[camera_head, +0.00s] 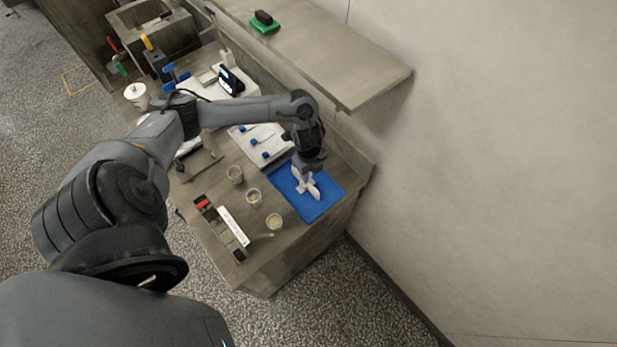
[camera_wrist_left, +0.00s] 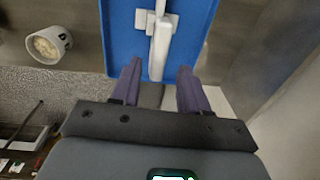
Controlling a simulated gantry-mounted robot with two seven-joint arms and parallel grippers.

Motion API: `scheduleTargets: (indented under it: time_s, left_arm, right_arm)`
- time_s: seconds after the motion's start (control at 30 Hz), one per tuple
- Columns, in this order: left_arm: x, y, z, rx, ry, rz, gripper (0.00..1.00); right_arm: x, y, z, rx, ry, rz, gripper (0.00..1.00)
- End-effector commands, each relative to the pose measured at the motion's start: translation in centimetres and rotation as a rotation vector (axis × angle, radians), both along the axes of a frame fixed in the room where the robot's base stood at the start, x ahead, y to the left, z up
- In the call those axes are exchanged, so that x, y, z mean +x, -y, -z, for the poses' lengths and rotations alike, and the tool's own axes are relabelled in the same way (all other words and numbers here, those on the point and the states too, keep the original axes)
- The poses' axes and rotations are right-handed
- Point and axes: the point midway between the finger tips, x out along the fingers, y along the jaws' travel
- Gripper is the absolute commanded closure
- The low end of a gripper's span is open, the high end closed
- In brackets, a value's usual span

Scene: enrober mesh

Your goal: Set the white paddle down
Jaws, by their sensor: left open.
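The white paddle (camera_head: 314,190) lies on the blue mat (camera_head: 323,207) at the right end of the bench. In the left wrist view the white paddle (camera_wrist_left: 160,45) lies lengthwise on the blue mat (camera_wrist_left: 192,22), with a small crosspiece near the top. My left gripper (camera_head: 302,176) is just above the mat at the paddle. In the wrist view its purple fingers (camera_wrist_left: 157,85) are spread wide, with the paddle's near end between them and no finger touching it. My right gripper is not in view.
Several small cups, one of them here (camera_head: 254,197), stand left of the mat. A long holder (camera_head: 233,226) lies at the bench's front edge. White trays with blue-handled tools (camera_head: 262,141) lie behind. A shelf (camera_head: 330,60) juts from the wall above.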

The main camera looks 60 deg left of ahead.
Motion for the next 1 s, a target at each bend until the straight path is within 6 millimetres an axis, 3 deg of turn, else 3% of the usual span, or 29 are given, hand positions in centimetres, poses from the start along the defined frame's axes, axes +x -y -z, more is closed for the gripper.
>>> scheduleTargets:
  time_s: [0.13,0.2,0.3,0.4,0.53,0.7,0.83,1.0]
  left_arm:
    - [1.0,8.7,2.0,-0.073,0.141,0.029,0.55]
    - [1.3,14.5,2.0,-0.127,0.247,-0.005,0.55]
    - [1.0,21.1,0.0,-0.199,0.379,-0.154,0.55]
    - [-0.3,24.0,-3.0,-0.241,0.440,-0.385,0.55]
    - [-3.5,23.7,-6.0,-0.253,0.411,-0.717,0.55]
    - [-8.4,21.6,-8.0,-0.239,0.292,-1.047,0.55]
    - [-10.8,20.7,-8.7,-0.230,0.228,-1.172,0.55]
    - [-11.6,20.4,-8.9,-0.226,0.204,-1.212,0.55]
  right_arm:
    - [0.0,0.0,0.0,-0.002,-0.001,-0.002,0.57]
    - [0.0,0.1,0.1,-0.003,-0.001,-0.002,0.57]
    - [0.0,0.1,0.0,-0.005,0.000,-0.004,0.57]
    - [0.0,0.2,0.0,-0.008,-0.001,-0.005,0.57]
    - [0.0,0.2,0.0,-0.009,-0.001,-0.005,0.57]
    - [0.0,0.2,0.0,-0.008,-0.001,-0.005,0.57]
    - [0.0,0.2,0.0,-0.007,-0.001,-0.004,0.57]
    - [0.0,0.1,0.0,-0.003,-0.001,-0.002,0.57]
